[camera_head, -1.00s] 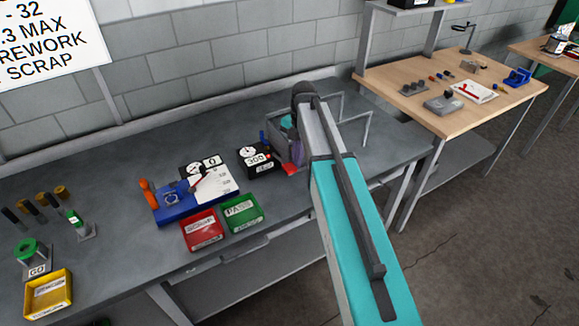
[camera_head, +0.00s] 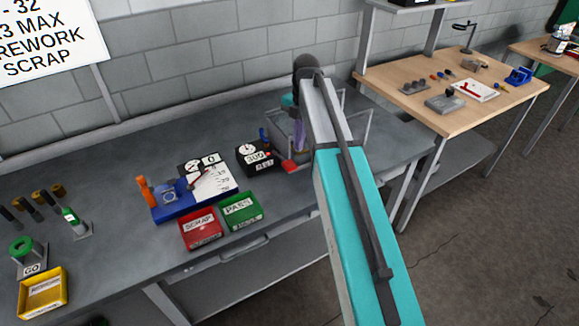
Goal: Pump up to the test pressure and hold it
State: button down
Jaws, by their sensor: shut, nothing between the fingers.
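A black gauge box (camera_head: 254,158) with a round white dial and a number plate stands on the grey bench. Its number looks like 300, but is too small to read surely. A blue knob (camera_head: 264,136) and a red handle end (camera_head: 290,167) show just right of it, probably parts of the pump. The rest of the pump is hidden behind my arm. My gripper (camera_head: 299,148) hangs at the end of my arm, partly hidden, above or beside the red handle. It looks shut and empty; whether it touches the handle I cannot tell.
Left of the gauge box stands a blue fixture (camera_head: 190,206) with an orange handle and white scale. A red SCRAP bin (camera_head: 201,240) and green PASS bin (camera_head: 241,222) lie in front. A grey wire frame (camera_head: 366,124) rises behind my arm.

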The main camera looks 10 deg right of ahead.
notch_tip(320, 180, up, 7)
jog(key=b, duration=0.2)
jog(key=shift+w+d+r, duration=0.2)
jog(key=shift+w+d, duration=0.05)
jog(key=shift+d, duration=0.05)
dwell(1.8)
